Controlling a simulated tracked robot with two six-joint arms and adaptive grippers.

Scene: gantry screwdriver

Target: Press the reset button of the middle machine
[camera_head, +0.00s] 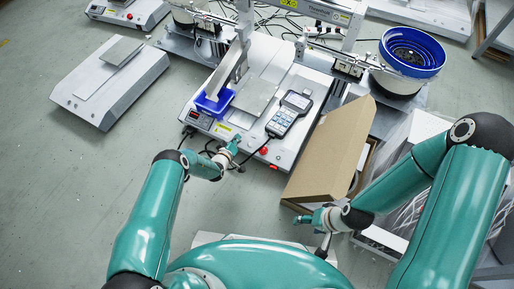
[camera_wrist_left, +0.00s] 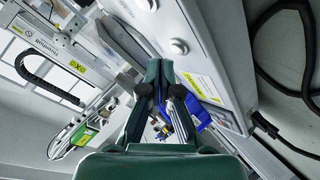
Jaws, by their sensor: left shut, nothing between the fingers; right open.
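The middle machine (camera_head: 200,125) is a light grey bench unit with a white front edge, a yellow label and a small panel at its left front corner. A small red button (camera_head: 263,151) is on its front right part; I cannot tell which control is the reset button. My left gripper (camera_head: 235,143) is shut and empty, just in front of the machine's front face. My right gripper (camera_head: 301,219) is open and empty, low beside the cardboard box.
A handheld controller (camera_head: 289,113) lies on the machine's right side, with a black cable. A blue holder (camera_head: 212,103) is on its left. An open cardboard box (camera_head: 330,150) stands to the right. Another grey machine (camera_head: 110,85) is at left; bare floor lies between.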

